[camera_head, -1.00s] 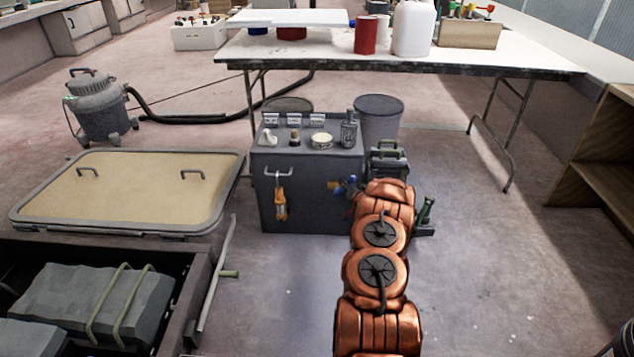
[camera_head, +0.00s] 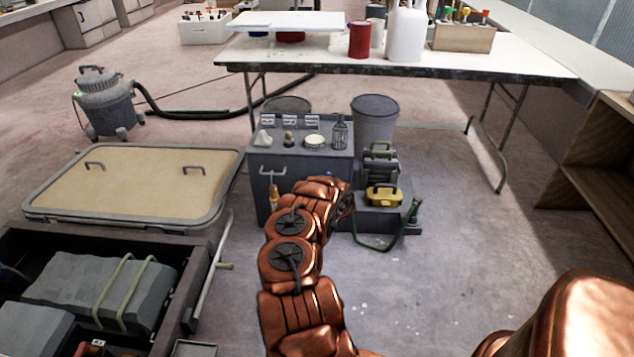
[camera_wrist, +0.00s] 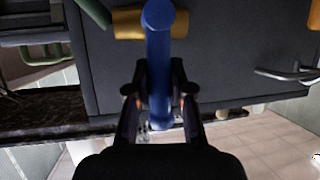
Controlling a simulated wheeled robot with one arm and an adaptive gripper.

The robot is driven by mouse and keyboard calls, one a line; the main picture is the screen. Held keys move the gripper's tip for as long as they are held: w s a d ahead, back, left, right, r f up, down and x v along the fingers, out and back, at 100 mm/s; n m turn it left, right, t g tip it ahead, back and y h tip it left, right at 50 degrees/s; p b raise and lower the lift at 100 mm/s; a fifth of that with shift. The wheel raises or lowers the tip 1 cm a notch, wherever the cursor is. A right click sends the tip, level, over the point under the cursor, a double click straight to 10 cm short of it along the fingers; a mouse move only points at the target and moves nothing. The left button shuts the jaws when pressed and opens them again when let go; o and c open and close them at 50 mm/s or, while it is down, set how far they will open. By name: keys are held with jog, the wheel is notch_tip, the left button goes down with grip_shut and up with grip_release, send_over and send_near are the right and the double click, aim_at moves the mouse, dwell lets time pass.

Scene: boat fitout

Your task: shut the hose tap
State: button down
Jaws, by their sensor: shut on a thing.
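The hose tap shows in the wrist view as a brass body (camera_wrist: 130,25) with a long blue lever (camera_wrist: 160,50), on the dark cabinet face (camera_wrist: 225,50). My gripper (camera_wrist: 160,95) has one finger on each side of the blue lever and is shut on it. In the head view my arm hides the gripper and most of the tap; only a small blue bit (camera_head: 330,174) shows above the arm, in front of the grey cabinet (camera_head: 318,163). The lever's exact angle to the pipe is hard to tell.
A green hose (camera_head: 375,246) lies on the floor right of the cabinet, near a yellow-handled unit (camera_head: 384,196). A metal bar handle (camera_wrist: 290,74) is on the cabinet face beside the tap. An open floor hatch lies left. The floor at right is clear.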

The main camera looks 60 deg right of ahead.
dwell(0.4)
jog(key=c, duration=1)
grip_release()
jog(key=shift+v, duration=6)
